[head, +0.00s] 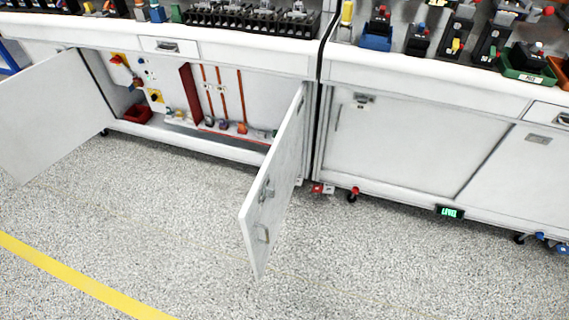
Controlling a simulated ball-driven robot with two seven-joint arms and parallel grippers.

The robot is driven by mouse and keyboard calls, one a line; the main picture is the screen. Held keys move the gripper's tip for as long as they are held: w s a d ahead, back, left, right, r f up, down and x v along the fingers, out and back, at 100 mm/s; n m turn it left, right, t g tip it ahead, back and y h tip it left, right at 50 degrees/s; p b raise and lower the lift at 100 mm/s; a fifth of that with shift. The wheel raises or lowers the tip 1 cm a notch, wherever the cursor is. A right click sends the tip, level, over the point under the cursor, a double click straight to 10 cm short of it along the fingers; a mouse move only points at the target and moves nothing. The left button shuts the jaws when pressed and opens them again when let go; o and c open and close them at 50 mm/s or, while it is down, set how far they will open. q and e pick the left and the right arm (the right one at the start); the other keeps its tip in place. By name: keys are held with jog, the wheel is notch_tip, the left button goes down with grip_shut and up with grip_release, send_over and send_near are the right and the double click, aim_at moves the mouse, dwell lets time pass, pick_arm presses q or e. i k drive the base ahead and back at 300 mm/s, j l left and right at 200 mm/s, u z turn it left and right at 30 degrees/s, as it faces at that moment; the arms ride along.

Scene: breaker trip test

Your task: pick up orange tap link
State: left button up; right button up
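The open cabinet (160,72) under the left bench holds several small parts on its floor. Among them is a small orange piece (242,129), which looks like the orange tap link. It sits at the foot of the rightmost of several upright orange-red bars (241,97). It is too small to make out its shape. Other small pieces in grey, purple and yellow stand in a row to its left. Neither of my grippers shows in the head view.
The left door (42,112) and right door (276,180) stand open, the right one jutting toward me. A red bin (137,113) sits inside at left. The right bench's doors (415,145) are shut. The speckled floor in front is clear, with a yellow line (80,280).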

aim_at(241, 126)
jog(key=i+j+z, duration=0.1)
jog(key=j, duration=0.25)
jog(key=i+j+z, duration=0.25)
jog(key=j, duration=0.4)
jog(key=i+j+z, duration=0.1)
jog(key=j, duration=0.3)
jog(key=i+j+z, duration=0.1)
jog(key=j, duration=0.25)
jog(key=i, duration=0.05)
